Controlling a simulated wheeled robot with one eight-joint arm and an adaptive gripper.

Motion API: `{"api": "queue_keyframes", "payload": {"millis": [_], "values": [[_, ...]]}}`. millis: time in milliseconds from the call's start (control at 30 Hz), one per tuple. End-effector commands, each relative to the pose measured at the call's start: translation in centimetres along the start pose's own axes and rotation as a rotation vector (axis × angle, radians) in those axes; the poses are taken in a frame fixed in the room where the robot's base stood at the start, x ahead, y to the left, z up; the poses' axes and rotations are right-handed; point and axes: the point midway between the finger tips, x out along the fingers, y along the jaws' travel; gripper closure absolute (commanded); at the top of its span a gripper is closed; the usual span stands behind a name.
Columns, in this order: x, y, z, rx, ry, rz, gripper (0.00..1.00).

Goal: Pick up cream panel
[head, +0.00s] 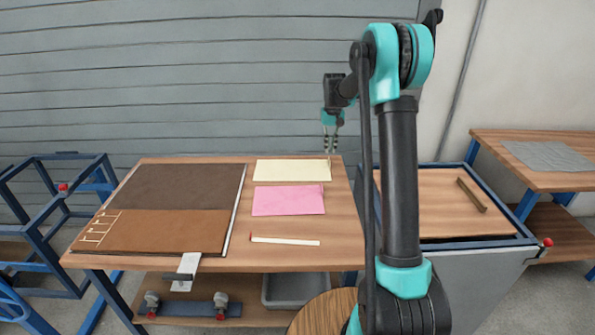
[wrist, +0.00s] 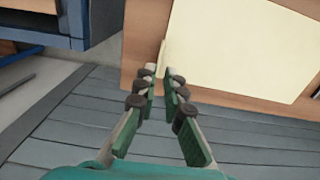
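The cream panel (head: 290,171) lies flat near the back right of the wooden worktable (head: 338,225), with a small upright tab at its right end. In the wrist view the panel (wrist: 235,45) fills the upper right, and its narrow tab (wrist: 163,56) shows just ahead of the fingers. My gripper (head: 333,150) points down above the table's back edge, close to the panel's right end. In the wrist view my gripper (wrist: 160,72) is open, with a narrow empty gap between the fingertips. I see no contact with the panel.
A pink panel (head: 288,200) and a white strip (head: 285,241) lie in front of the cream panel. Dark brown (head: 180,187) and lighter brown (head: 165,232) sheets cover the table's left. A second bench (head: 445,205) holding a bar (head: 471,194) stands at right.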

Motion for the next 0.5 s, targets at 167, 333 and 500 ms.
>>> {"api": "queue_keyframes", "payload": {"millis": [167, 333, 500], "values": [[1.2, 0.1, 0.2, 0.000, 0.000, 0.000, 0.91], [3.7, 0.2, 0.7, 0.000, 0.000, 0.000, 0.91], [5.2, 0.2, 0.7, 0.000, 0.000, 0.000, 0.91]]}}
